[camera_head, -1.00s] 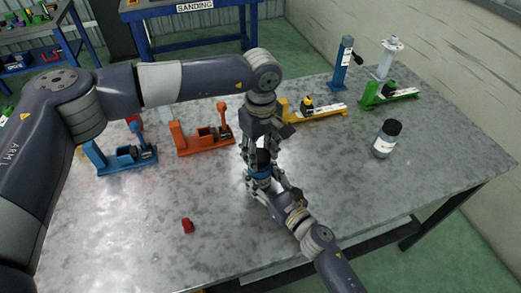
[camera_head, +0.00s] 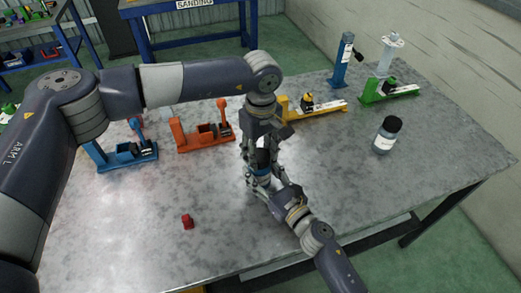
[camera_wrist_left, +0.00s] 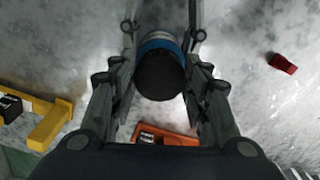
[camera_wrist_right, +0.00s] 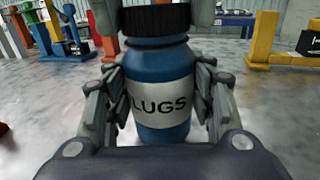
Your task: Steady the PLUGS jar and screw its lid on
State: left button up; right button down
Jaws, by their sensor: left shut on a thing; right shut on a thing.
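The blue PLUGS jar (camera_wrist_right: 160,75) stands upright with a white label; only "LUGS" is readable in the right wrist view. My right gripper (camera_head: 258,178) is shut around the jar's body from the side. The black ribbed lid (camera_wrist_right: 155,20) sits on top of the jar, level, with a little blue neck below it. My left gripper (camera_head: 262,155) comes straight down from above and is shut on the lid. In the left wrist view the lid (camera_wrist_left: 160,76) lies between its fingers with the blue jar behind it. The threads are hidden.
Behind stand a blue fixture (camera_head: 122,153), an orange one (camera_head: 205,138), a yellow one (camera_head: 318,110) and a green one (camera_head: 390,92). Another dark-lidded jar (camera_head: 386,138) stands at right. A small red piece (camera_head: 187,221) lies front left. The front tabletop is mostly clear.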

pick_arm(q)
jog(key=m, duration=0.8)
jog(key=shift+a, duration=0.1)
jog(key=m, duration=0.5)
jog(key=shift+a, duration=0.1)
jog(key=m, duration=0.4)
jog(key=o, duration=0.7)
